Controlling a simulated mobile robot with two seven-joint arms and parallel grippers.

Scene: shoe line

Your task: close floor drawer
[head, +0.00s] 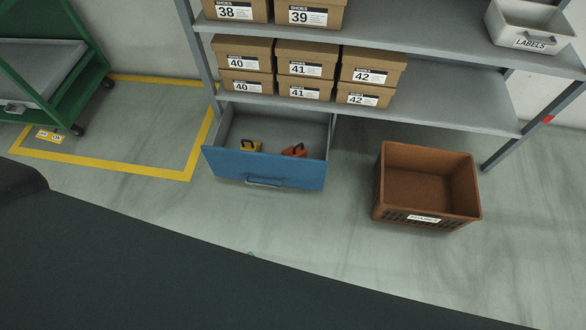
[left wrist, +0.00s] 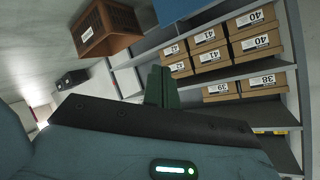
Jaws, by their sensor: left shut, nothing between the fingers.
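The floor drawer (head: 265,167) has a blue front with a dark bar handle (head: 264,182). In the head view it stands pulled out below the shelf rack, its grey inside showing. A yellow item (head: 250,146) and an orange item (head: 294,150) lie in it. In the left wrist view, which is turned over, a blue patch of the drawer front (left wrist: 172,11) shows at the top edge. My left gripper (left wrist: 161,74) shows there with its fingers together, empty and apart from the drawer. My right gripper is in neither view.
A rack holds shoe boxes (head: 303,62) and a white labels bin (head: 530,27). A brown crate (head: 427,187) stands on the floor right of the drawer. A green cart (head: 85,60) stands at left by yellow floor tape. The floor before the drawer is clear.

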